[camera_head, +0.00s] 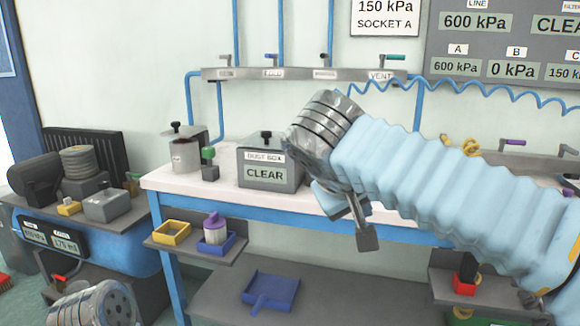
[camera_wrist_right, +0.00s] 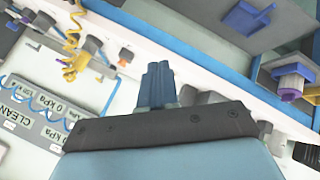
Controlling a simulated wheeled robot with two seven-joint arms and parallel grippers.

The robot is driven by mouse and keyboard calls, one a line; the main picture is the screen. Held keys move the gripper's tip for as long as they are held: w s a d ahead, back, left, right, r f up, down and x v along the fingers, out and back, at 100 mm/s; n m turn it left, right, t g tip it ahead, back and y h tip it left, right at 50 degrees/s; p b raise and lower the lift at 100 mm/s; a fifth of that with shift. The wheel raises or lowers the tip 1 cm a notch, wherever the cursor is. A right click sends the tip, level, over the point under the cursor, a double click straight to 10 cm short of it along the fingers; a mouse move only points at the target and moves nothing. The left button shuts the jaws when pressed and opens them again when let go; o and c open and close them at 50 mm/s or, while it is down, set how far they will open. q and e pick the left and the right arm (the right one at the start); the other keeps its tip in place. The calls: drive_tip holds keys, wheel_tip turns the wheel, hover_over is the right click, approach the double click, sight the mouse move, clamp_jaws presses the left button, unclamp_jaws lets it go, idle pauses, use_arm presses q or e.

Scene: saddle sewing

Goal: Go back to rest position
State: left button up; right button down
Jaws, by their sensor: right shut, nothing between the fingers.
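My right arm reaches in from the right in the head view, in a pale blue ribbed sleeve. My right gripper (camera_head: 364,236) points down in front of the workbench's blue front edge. Its fingers look together, with nothing between them. In the right wrist view the fingers (camera_wrist_right: 158,84) are also closed against each other and empty.
A shelf (camera_head: 198,247) holds a yellow tray (camera_head: 172,233) and a purple-lidded bottle (camera_head: 215,226). A blue dustpan (camera_head: 271,290) lies below.

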drive_tip(key=w+a+f+n+g+y, duration=0.2)
drive_tip(key=a+f+g, duration=0.1)
drive_tip(key=f, duration=1.4)
drive_tip(key=w+a+f+n+g+y, duration=0.1)
drive_tip(key=w+a+f+g+y, duration=0.15)
drive_tip(key=f, duration=1.45)
drive_tip(key=s+f+m+g+y, duration=0.15)
drive_tip(key=s+f, duration=0.35)
drive_tip(key=f, duration=0.5)
drive_tip(key=s+f+m+y, duration=0.1)
drive_tip(key=s+f+y, duration=0.1)
drive_tip(key=s+f, duration=0.5)
drive_tip(key=s+d+f+m+y, duration=0.1)
drive_tip(key=s+d+f+m, duration=0.3)
drive_tip(key=s+f, duration=0.4)
wheel_tip(320, 180, down, 3)
drive_tip(key=shift+s+d+r+m, duration=0.1)
drive_tip(key=shift+s+d+m, duration=0.25)
drive_tip(key=shift+m, duration=0.1)
